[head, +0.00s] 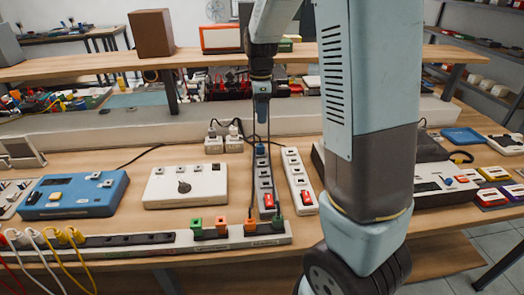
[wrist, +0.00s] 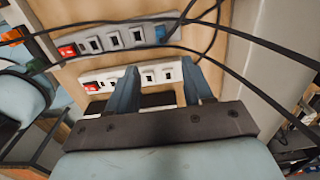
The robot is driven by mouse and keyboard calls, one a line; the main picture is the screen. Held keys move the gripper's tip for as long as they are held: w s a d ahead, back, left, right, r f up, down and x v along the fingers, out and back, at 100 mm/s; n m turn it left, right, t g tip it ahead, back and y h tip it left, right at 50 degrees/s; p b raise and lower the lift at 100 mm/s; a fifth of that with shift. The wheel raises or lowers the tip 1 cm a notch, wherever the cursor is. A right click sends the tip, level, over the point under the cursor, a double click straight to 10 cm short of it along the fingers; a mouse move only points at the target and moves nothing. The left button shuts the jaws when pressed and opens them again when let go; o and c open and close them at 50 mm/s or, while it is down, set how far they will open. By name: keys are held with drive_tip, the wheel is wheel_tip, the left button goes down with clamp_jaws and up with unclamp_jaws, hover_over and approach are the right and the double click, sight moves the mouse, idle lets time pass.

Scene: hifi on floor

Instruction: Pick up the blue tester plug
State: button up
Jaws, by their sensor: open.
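The blue tester plug (head: 261,150) sits at the far end of the grey power strip (head: 265,180) in the head view. In the wrist view the blue plug (wrist: 160,33) is at the right end of the upper strip, beyond my fingertips. My gripper (head: 262,112) points down above the strips; it is open, and nothing shows between its fingers (wrist: 160,75) but the white strip behind them. The plug is outside the finger gap. Whether the fingers touch anything I cannot tell.
A white power strip (head: 299,180) with a red switch lies right of the grey one. Dark cables (wrist: 255,45) cross the wrist view near the fingers. A front strip (head: 150,245) holds green and orange plugs. White adapters (head: 223,142) stand to the left.

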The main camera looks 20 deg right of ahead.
sight(260, 145)
wheel_tip(260, 145, down, 14)
drive_tip(key=shift+w+r, duration=0.1)
drive_tip(key=shift+w, duration=0.05)
idle(0.6)
clamp_jaws()
idle(0.4)
